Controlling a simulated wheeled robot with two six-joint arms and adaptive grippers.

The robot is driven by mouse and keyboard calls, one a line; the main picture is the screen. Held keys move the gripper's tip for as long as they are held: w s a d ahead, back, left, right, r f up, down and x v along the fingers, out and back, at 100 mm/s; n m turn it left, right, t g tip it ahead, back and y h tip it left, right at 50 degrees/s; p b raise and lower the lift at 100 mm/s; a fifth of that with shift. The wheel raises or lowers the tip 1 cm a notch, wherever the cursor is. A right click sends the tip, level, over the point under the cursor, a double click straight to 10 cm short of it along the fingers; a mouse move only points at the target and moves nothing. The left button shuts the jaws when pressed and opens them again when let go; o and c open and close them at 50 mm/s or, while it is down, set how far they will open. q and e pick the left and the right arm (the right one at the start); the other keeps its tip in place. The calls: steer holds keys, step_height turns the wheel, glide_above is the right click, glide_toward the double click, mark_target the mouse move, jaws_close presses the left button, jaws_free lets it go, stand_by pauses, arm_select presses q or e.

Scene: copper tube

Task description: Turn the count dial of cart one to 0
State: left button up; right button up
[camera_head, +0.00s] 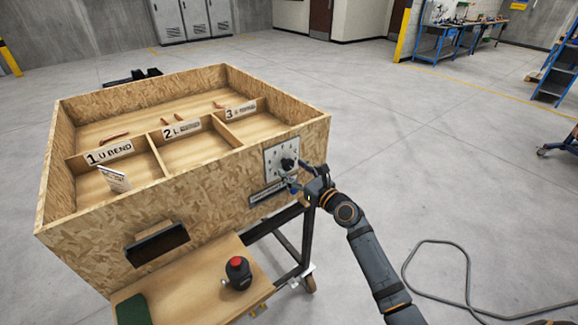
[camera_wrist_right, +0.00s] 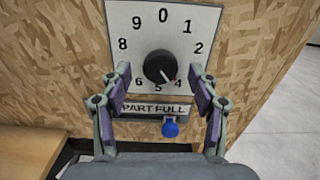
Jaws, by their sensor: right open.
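The count dial shows in the right wrist view as a round black knob (camera_wrist_right: 159,66) on a white plate (camera_wrist_right: 124,22) with digits around it. A small light mark on the knob faces down and slightly right, towards the 5 and 4 side. The 0 is at the top. In the head view the dial plate (camera_head: 271,166) is on the right end of the cart's chipboard front. My right gripper (camera_wrist_right: 160,76) is open, its fingers on both sides of the knob's lower part, with visible gaps. It also shows in the head view (camera_head: 289,181). My left gripper is not in view.
Below the dial are a "PART FULL" label (camera_wrist_right: 153,109) and a blue knob (camera_wrist_right: 170,129). The chipboard bin (camera_head: 75,228) has compartments labelled 1, 2 and 3. A cable (camera_head: 467,275) lies on open floor at right.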

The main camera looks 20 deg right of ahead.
steer(key=shift+x, duration=1.4)
steer(key=c, duration=1.2)
